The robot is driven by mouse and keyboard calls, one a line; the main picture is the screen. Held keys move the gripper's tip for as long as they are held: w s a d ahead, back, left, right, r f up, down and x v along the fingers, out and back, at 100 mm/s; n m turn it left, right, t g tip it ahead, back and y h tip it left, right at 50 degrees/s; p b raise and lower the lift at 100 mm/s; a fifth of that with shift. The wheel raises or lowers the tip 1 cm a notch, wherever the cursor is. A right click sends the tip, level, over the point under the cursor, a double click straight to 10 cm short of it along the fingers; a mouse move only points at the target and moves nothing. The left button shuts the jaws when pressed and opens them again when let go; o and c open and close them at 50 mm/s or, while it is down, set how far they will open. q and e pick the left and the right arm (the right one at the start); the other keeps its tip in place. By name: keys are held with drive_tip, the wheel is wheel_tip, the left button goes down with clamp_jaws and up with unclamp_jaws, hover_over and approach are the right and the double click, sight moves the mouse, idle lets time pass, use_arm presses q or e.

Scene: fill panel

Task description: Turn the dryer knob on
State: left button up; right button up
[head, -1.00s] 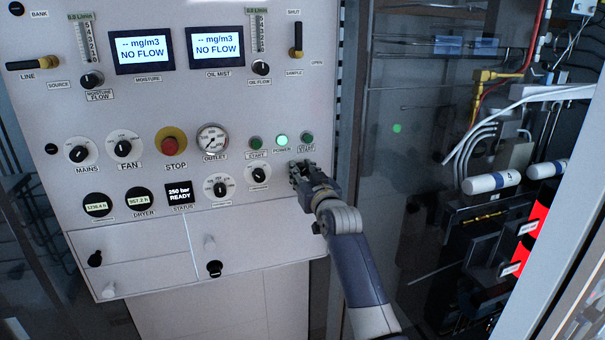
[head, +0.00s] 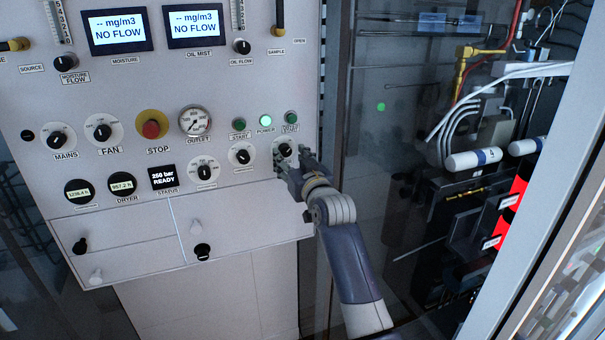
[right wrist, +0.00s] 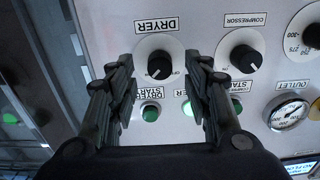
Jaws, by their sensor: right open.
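The dryer knob (right wrist: 160,65) is a black knob on a white round dial, under the label DRYER in the right wrist view. It also shows in the head view (head: 284,149), at the right end of the lower knob row. My right gripper (right wrist: 164,82) is open. Its two fingers stand on either side of the knob in the wrist picture, and I cannot tell how near the tips are to the panel. In the head view the gripper (head: 290,170) is just below the knob and partly covers its dial. My left gripper is not in view.
The compressor knob (right wrist: 243,58) is close beside the right finger. Green start buttons (right wrist: 150,112) sit near the dryer knob. The red stop button (head: 151,129) is further left. A cabinet post (head: 339,90) and pipework stand right of the panel.

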drive_tip(key=v, duration=0.8)
drive_tip(key=shift+s, duration=0.35)
drive_tip(key=shift+d, duration=0.1)
drive_tip(key=s+d+f+g+h+b, duration=0.1)
drive_tip(key=s+f+g, duration=0.1)
drive_tip(key=f, duration=1.2)
drive_tip(key=s+d+f+g+h+b, duration=0.1)
drive_tip(key=s+d+f+g+b, duration=0.1)
drive_tip(key=f, duration=1.3)
drive_tip(key=s+d+f+g+h+b, duration=0.1)
drive_tip(key=s+f+g, duration=0.15)
drive_tip(key=f, duration=1.15)
drive_tip(key=s+d+f+m+g+h+b, duration=0.1)
drive_tip(key=s+d+f+g+b, duration=0.15)
drive_tip(key=s+f, duration=0.85)
drive_tip(key=s+d+f+g+b, duration=0.1)
drive_tip(key=s+d+f, duration=0.2)
drive_tip(key=s+f, duration=0.75)
drive_tip(key=s+d+f+g+b, duration=0.1)
drive_tip(key=s+d+f+g, duration=0.1)
drive_tip(key=s+f, duration=0.5)
drive_tip(key=s+d+f+g+h+b, duration=0.1)
drive_tip(key=s+d+f, duration=0.3)
drive_tip(key=s, duration=1.2)
drive_tip(key=s+d+f+g+b, duration=0.1)
drive_tip(key=s+d+f+g, duration=0.2)
drive_tip(key=s+f, duration=0.8)
drive_tip(key=shift+s+d+h, duration=0.2)
drive_tip(key=shift+d+h, duration=0.1)
drive_tip(key=shift+d, duration=0.3)
